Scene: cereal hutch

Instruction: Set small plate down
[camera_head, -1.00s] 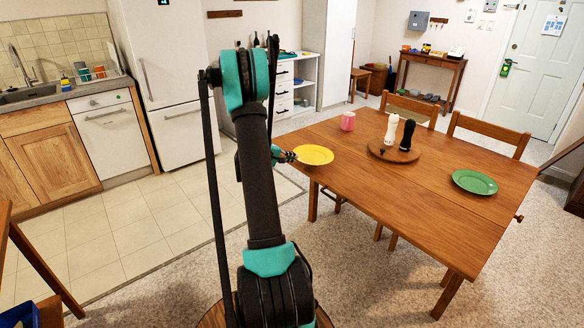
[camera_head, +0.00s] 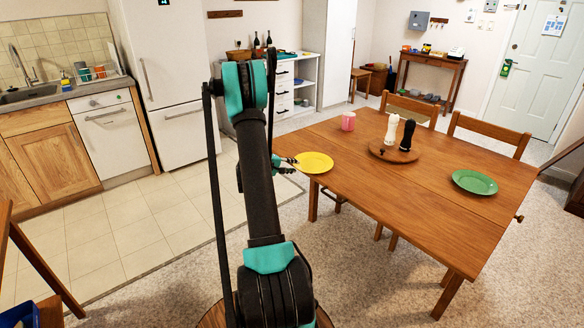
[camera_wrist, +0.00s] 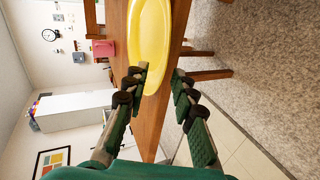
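The yellow plate (camera_head: 315,162) lies flat on the wooden table (camera_head: 420,205), close to its left edge. My gripper (camera_head: 287,164) is at the plate's left rim. In the wrist view the yellow plate (camera_wrist: 150,35) reaches down toward the space between the fingers of my gripper (camera_wrist: 159,78). The fingers are spread, with a visible gap on the right finger's side. The left fingertip overlaps the plate's edge in the picture; whether it touches cannot be told. A green plate (camera_head: 475,181) lies at the table's right side.
A pink mug (camera_head: 348,121) stands behind the yellow plate. A round wooden board (camera_head: 380,152) holds a white mill (camera_head: 391,129) and a black mill (camera_head: 408,135). Two chairs (camera_head: 485,127) stand at the table's far side. The front middle of the table is clear.

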